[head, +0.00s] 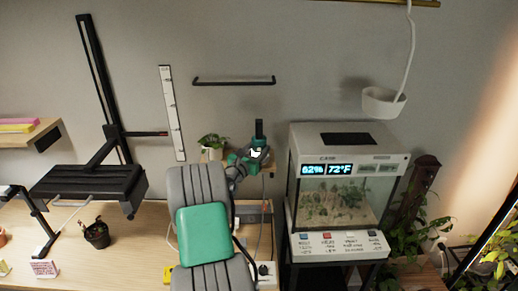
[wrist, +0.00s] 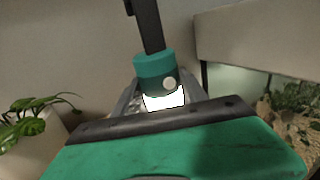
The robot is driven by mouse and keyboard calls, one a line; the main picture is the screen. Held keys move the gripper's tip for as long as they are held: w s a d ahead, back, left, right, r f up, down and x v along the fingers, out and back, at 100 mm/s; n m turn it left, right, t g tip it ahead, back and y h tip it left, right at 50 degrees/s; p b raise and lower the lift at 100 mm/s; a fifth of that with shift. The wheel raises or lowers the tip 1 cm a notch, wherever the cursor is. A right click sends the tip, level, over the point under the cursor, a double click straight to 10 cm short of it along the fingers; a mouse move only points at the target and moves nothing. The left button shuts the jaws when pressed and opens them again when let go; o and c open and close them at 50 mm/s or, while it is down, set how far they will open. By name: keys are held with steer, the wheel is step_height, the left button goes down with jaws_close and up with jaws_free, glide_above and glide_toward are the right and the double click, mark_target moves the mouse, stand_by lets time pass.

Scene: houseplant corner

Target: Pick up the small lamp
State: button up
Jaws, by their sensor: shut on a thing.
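The small lamp (wrist: 154,72) has a dark upright stem, a green collar with a pale round knob, and a glowing white part below. In the head view the lamp (head: 259,130) stands out above the end of my arm, against the grey wall. My gripper (wrist: 163,101) is shut on the lamp around its glowing lower part. In the head view my gripper (head: 252,156) is small and partly merges with the lamp. The dark edge and green body of my wrist hide the lamp's lowest part.
A potted plant (head: 213,142) stands just left of the lamp. A glass terrarium (head: 340,200) with a lit display is to the right. A wall rail (head: 234,82) is above. A wooden desk (head: 130,245) with a small dark pot (head: 97,235) lies to the left.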

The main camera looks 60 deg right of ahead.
jaws_close()
steer(key=shift+r, duration=0.1)
